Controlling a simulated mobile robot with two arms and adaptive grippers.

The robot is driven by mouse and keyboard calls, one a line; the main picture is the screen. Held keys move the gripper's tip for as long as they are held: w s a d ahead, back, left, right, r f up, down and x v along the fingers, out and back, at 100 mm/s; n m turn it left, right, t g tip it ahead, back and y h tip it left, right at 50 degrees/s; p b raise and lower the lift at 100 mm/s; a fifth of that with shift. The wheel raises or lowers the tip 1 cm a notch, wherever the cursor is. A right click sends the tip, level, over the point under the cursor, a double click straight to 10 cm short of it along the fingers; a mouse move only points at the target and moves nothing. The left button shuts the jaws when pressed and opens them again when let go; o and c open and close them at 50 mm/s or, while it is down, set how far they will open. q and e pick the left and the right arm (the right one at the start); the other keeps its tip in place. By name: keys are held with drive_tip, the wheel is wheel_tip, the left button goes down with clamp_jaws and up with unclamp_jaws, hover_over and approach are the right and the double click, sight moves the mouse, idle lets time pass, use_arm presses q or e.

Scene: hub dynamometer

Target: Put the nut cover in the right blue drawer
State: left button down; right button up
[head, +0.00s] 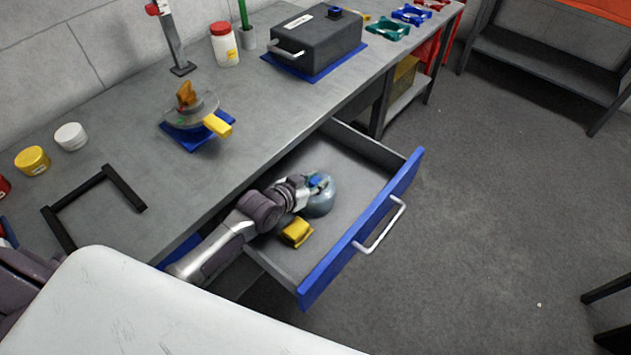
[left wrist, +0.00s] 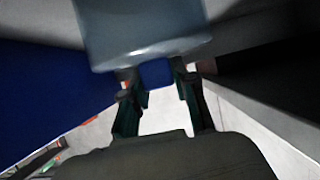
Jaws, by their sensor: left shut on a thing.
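A rounded, glossy grey-blue cover (head: 319,204), which I take to be the nut cover, is inside the open blue drawer (head: 365,229). My left gripper (head: 316,181) reaches into the drawer and is shut on it. In the left wrist view, my left gripper's dark fingers (left wrist: 157,82) close around a small blue part beside the cover's grey-blue body (left wrist: 140,25). I cannot tell whether the cover touches the drawer floor. My right gripper is not in view.
A yellow block (head: 297,232) lies in the drawer near my left arm. The workbench (head: 250,140) holds a dark grey case (head: 318,40), a round clear disc on a blue base (head: 192,110), several jars and a black frame (head: 92,187).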

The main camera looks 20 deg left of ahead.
use_arm(q)
drive_tip(key=shift+f, duration=0.15)
drive_tip(key=c, duration=0.9)
unclamp_jaws()
drive_tip(key=shift+s+a+r, duration=0.1)
drive_tip(key=shift+s+r, duration=0.1)
drive_tip(key=v, duration=1.1)
drive_tip(key=shift+s+p, duration=0.25)
drive_tip(key=shift+p, duration=0.15)
drive_tip(key=shift+r, duration=0.15)
